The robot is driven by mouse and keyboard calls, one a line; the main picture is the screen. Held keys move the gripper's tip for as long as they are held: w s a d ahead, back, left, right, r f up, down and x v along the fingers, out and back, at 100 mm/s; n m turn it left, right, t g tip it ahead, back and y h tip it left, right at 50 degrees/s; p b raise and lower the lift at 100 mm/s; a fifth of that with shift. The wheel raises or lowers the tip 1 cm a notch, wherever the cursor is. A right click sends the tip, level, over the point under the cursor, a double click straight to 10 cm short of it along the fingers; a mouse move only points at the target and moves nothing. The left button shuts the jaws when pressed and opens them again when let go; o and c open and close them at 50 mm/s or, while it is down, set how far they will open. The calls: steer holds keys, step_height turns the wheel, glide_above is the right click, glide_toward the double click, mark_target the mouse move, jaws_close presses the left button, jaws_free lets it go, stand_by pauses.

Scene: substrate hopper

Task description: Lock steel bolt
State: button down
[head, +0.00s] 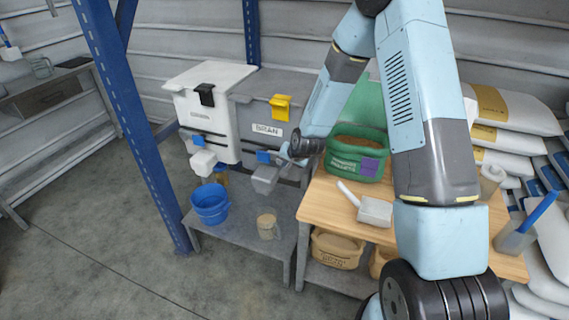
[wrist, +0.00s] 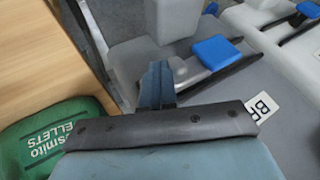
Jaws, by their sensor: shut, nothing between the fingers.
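The grey bin (head: 262,112) carries a label and a yellow latch (head: 280,107) on its front. At its lower front is a blue block (head: 264,157), also visible in the wrist view (wrist: 216,52), beside dark metal strips above a grey spout (head: 265,180). I cannot tell which part is the steel bolt. My gripper (head: 287,154) is at the right of the blue block in the head view. In the wrist view its fingers (wrist: 157,83) are shut and empty, pointing toward the spout, left of the blue block. Contact with the metal cannot be told.
A white bin (head: 209,112) with a black latch stands left of the grey one. A blue bucket (head: 210,203) and a beige cup (head: 267,225) stand on the low grey bench. A green pellet tub (head: 356,155) and a white scoop (head: 375,211) are on the wooden table. A blue post rises left.

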steer(key=s+d+r, duration=0.6)
steer(key=s+r, duration=0.1)
steer(key=r, duration=0.1)
steer(key=shift+d, duration=0.2)
stand_by(0.5)
